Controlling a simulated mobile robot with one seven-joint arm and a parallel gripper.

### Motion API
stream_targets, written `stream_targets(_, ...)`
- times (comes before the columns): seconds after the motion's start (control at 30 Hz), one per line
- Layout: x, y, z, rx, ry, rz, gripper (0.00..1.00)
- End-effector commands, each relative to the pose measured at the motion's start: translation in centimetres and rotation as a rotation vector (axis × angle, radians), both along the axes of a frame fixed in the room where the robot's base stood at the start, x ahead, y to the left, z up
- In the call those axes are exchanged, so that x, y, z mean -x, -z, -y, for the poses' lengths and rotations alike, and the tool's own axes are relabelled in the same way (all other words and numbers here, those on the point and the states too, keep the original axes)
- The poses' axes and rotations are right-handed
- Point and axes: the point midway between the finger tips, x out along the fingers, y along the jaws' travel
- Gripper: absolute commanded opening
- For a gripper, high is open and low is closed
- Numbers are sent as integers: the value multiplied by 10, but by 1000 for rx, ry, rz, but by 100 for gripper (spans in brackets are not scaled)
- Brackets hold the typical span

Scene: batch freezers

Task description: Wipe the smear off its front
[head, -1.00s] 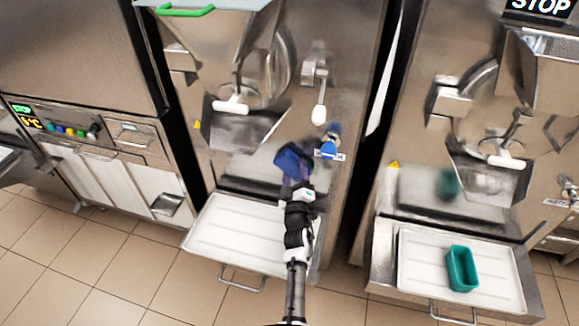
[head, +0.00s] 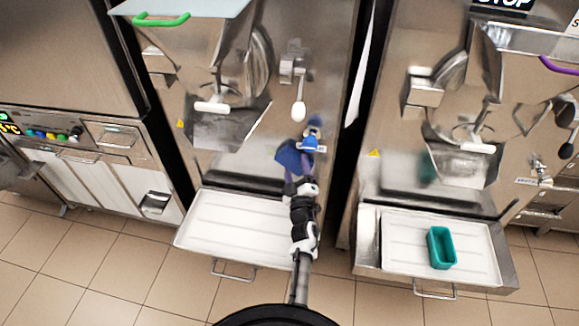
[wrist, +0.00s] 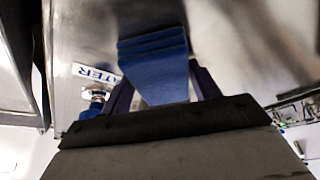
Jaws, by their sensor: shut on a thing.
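My gripper (head: 291,172) is shut on a folded blue cloth (head: 288,156), at the front panel of the left freezer (head: 333,75). In the wrist view the cloth (wrist: 155,62) sticks out between the purple fingers of my gripper (wrist: 163,88), with its far edge at the steel. I cannot tell whether it touches or is slightly apart. No smear stands out clearly; dark, blurred patches on the steel could be reflections, and the cloth and my gripper hide part of the panel.
A blue water tap (head: 311,131) with its label (head: 309,147) sits close beside the cloth; the tap also shows in the wrist view (wrist: 95,100). A white-knobbed lever (head: 299,109) hangs above. A white tray (head: 226,222) lies below. A second freezer, with a green tub (head: 441,247) on its tray, stands right.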

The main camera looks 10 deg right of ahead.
Motion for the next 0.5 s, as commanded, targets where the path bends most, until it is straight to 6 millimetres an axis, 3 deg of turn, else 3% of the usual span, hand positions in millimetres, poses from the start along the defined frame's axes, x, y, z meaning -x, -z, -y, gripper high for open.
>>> stream_targets(0.23,6,-1,17,0,6,-1,40)
stream_targets(0.5,4,2,9,0,0,1,40)
